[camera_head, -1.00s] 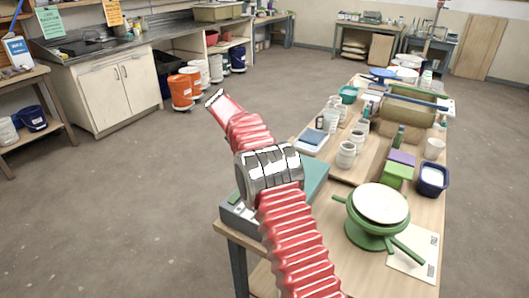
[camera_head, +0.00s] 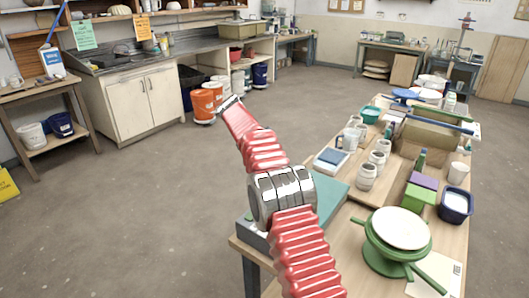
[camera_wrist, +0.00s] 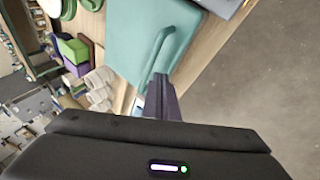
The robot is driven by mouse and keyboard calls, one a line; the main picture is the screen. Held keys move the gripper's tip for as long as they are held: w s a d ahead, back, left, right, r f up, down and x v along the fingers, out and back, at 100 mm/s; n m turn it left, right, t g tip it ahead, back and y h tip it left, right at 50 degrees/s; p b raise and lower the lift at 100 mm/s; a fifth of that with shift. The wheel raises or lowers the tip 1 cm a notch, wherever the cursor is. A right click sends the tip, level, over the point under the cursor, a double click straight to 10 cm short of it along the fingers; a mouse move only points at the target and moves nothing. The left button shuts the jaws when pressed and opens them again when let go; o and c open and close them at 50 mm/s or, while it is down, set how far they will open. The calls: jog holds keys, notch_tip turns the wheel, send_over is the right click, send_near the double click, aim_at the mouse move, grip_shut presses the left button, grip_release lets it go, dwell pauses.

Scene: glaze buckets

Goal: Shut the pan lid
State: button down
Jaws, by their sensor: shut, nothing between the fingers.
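A round green pan (camera_head: 388,263) with green handles stands on the front right of the table. A round off-white disc (camera_head: 402,228) covers its top; I cannot tell whether this is a lid or contents. A box with a flat teal top (camera_head: 330,188) and grey base lies to the pan's left. In the wrist view the teal top (camera_wrist: 135,35) fills the upper middle, with a bent teal bar (camera_wrist: 160,45) in front of it. My gripper (camera_wrist: 159,82) is shut and empty, its tips at or close to the bar; contact is unclear. The gripper is not distinguishable in the head view.
Green and purple boxes (camera_head: 419,196), a dark blue tub (camera_head: 456,206) and several pale jars (camera_head: 366,177) stand behind the pan. A paper sheet (camera_head: 436,273) lies beside it. Open floor (camera_head: 150,220) extends left of the table.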

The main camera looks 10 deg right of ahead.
jog(key=v, duration=0.7)
jog(key=shift+r, duration=0.15)
dwell(0.3)
